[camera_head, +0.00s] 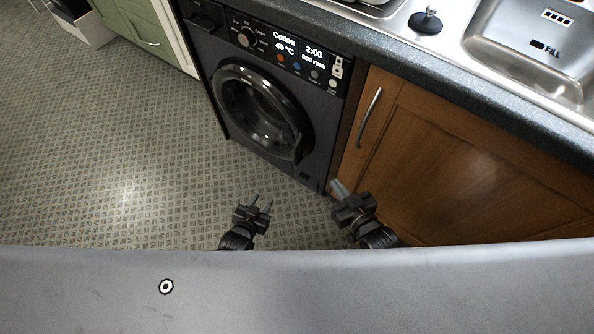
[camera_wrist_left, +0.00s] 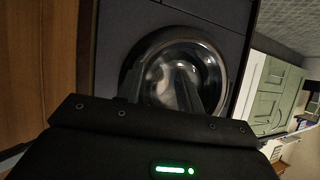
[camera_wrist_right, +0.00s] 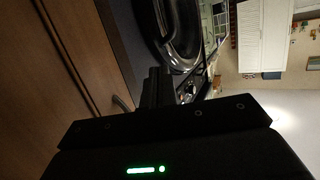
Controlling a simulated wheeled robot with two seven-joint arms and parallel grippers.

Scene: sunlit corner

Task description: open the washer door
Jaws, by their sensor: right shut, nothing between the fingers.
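The dark washer (camera_head: 225,60) stands under the counter, and its round door (camera_head: 262,108) looks shut, with a black rim and grey glass. A darker handle part (camera_head: 298,148) shows at the rim's lower right. My left gripper (camera_head: 262,201) is open and empty, in front of and below the door, apart from it. In the left wrist view the door (camera_wrist_left: 212,62) lies beyond the fingers. My right gripper (camera_head: 338,187) is shut and empty near the washer's lower right corner. In the right wrist view the door rim (camera_wrist_right: 186,30) shows beyond its closed fingers (camera_wrist_right: 157,85).
A wooden cupboard (camera_head: 470,150) with a metal handle (camera_head: 369,117) stands right of the washer, close to my right gripper. A counter with a sink (camera_head: 530,60) runs above. The tiled floor (camera_head: 110,150) at left is clear. A green cabinet (camera_head: 140,25) stands further left.

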